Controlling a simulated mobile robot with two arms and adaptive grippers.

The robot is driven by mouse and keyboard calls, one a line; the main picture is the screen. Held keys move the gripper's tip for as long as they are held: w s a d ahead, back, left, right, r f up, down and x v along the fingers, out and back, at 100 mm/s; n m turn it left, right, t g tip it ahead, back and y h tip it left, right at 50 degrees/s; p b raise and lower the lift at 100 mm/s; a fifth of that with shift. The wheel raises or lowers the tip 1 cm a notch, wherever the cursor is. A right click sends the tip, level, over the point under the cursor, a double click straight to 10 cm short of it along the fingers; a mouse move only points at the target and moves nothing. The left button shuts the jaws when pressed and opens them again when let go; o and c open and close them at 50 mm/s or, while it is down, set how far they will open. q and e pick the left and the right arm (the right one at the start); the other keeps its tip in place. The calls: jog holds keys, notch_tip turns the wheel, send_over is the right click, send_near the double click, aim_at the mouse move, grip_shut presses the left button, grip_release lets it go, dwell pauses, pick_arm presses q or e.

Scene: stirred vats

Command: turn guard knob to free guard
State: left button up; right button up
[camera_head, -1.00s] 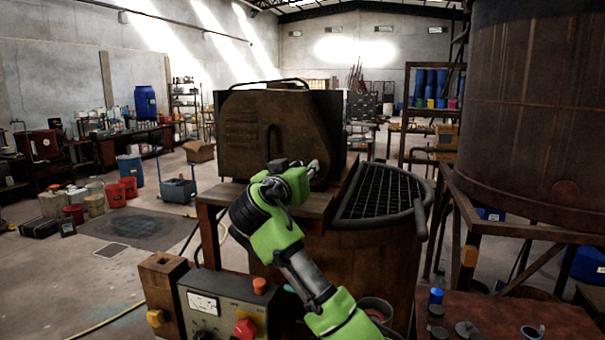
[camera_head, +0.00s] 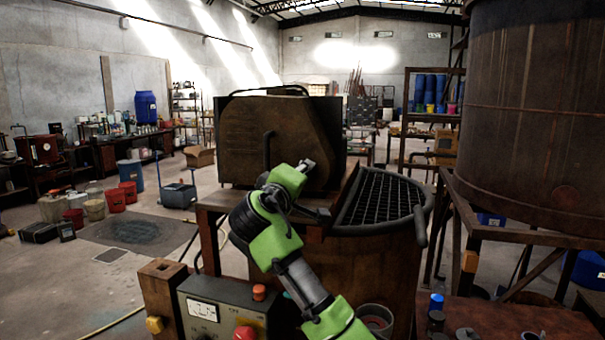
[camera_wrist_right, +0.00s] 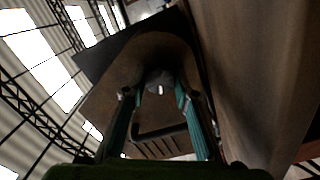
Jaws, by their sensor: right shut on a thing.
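The rusty brown guard (camera_head: 240,140) stands upright on the machine behind the vat's front edge, with a dark bent handle on its face. My right arm comes up from the bottom, and its gripper (camera_head: 308,165) reaches the guard's lower right face. In the right wrist view, the gripper (camera_wrist_right: 158,95) is shut on a small grey knob (camera_wrist_right: 159,78) between its two fingertips, against the brown guard plate (camera_wrist_right: 125,75). My left gripper is not in view.
A round vat (camera_head: 365,265) with a black grille (camera_head: 380,197) stands right of my arm. A control box (camera_head: 225,312) with a red button is at the lower left. A large rusty tank (camera_head: 535,110) fills the right side. A cluttered rusty table (camera_head: 540,315) is lower right.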

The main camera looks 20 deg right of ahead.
jog(key=shift+n+p, duration=0.55)
jog(key=shift+n, duration=1.15)
jog(key=o, duration=1.1)
jog(key=shift+a, duration=0.1)
jog(key=shift+s+a, duration=0.1)
jog(key=v, duration=1.1)
jog(key=shift+s+a, duration=0.25)
